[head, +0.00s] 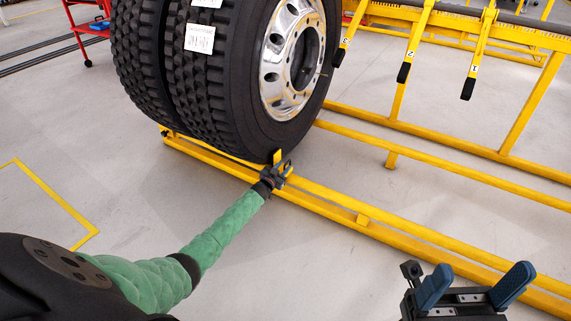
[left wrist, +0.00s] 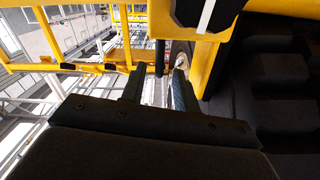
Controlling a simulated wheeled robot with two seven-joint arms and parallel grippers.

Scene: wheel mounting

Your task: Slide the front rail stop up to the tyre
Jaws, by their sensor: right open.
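The large dual tyre (head: 245,95) with a silver rim (head: 292,58) stands upright over the yellow floor rails. The yellow front rail stop (head: 277,157) stands on the rail at the tyre's lower right edge; I cannot tell whether it touches the rubber. My left gripper (head: 279,172) is right at the stop and partly covers it. In the left wrist view its two fingers (left wrist: 158,88) are apart with a see-through gap, and yellow metal (left wrist: 190,38) is just beyond them. Black tyre tread (left wrist: 280,75) fills the right side there. My right gripper (head: 476,286) is open and empty at the lower right.
A yellow frame with numbered black-tipped levers (head: 468,88) stands at the upper right. A red cart (head: 88,25) is at the upper left. Grey floor at left is clear.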

